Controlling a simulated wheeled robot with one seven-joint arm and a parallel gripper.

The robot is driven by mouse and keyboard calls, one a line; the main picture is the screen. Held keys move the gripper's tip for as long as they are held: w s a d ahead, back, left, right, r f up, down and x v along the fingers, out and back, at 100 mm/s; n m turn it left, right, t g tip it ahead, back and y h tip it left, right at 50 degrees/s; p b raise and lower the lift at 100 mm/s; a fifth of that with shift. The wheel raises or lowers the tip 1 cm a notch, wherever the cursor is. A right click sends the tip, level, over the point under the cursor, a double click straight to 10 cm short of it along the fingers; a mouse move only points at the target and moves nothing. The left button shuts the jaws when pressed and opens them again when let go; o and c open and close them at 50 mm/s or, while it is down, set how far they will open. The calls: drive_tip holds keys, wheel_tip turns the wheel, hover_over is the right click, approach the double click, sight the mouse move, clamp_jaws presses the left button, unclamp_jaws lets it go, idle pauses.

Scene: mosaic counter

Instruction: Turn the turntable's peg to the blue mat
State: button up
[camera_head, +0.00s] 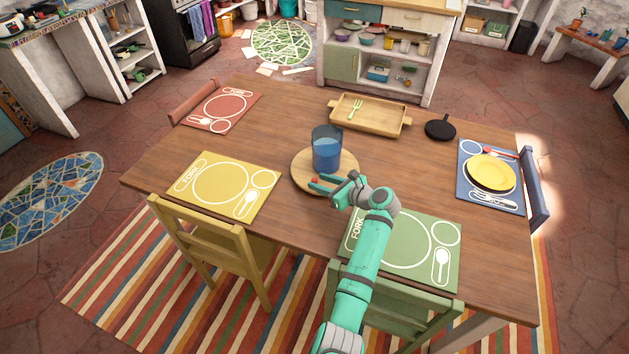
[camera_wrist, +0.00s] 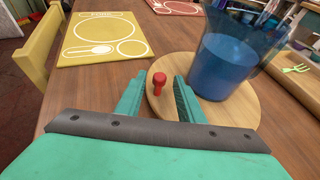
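The round wooden turntable (camera_head: 304,186) lies mid-table, with a blue cup (camera_head: 326,150) standing on it. A red peg (camera_wrist: 159,84) stands upright near its rim. In the wrist view the peg is between the two open fingers of my gripper (camera_wrist: 158,95), a gap showing on each side. In the head view the gripper (camera_head: 324,185) is at the turntable's front edge, and the red peg (camera_head: 314,180) shows small by the fingertips. The blue mat (camera_head: 466,176) is at the table's right end, bearing a yellow plate (camera_head: 491,172) and cutlery.
A yellow mat (camera_head: 190,190) lies left, a red mat (camera_head: 238,118) far left, and a green mat (camera_head: 440,230) lies partly under my arm. A wooden tray (camera_head: 385,121) with a green fork and a black trivet (camera_head: 440,130) are at the back. The cup stands close beside my gripper.

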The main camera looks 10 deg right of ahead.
sight(315, 179)
drive_tip(key=shift+x, duration=1.7)
clamp_jaws()
drive_tip(key=shift+s+d, duration=0.1)
